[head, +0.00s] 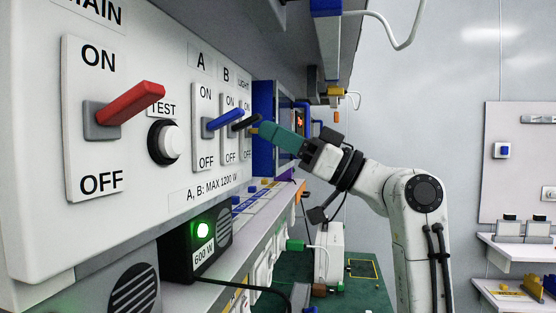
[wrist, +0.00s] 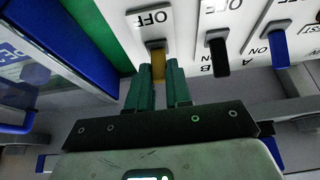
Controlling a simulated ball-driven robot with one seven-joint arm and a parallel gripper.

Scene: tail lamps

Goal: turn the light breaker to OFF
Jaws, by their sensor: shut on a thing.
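The light breaker is the far-right switch on the panel in the head view, its plate (head: 245,105) labelled LIGHT and largely hidden behind breaker B's black lever and my gripper. In the wrist view its yellow lever (wrist: 157,66) sticks out below an upside-down OFF label (wrist: 150,18). My gripper (wrist: 159,72) has its green fingers shut on this lever, one on each side. In the head view the gripper (head: 264,130) reaches the panel from the right. The lever's exact tilt is hard to tell because the fingers cover much of it.
Breaker B's black lever (wrist: 218,56) is close beside my fingers, with breaker A's blue lever (wrist: 278,48) beyond it. The MAIN red lever (head: 130,102) tilts up toward ON. A blue-framed box (head: 263,150) borders the panel, and a shelf (head: 255,215) lies below.

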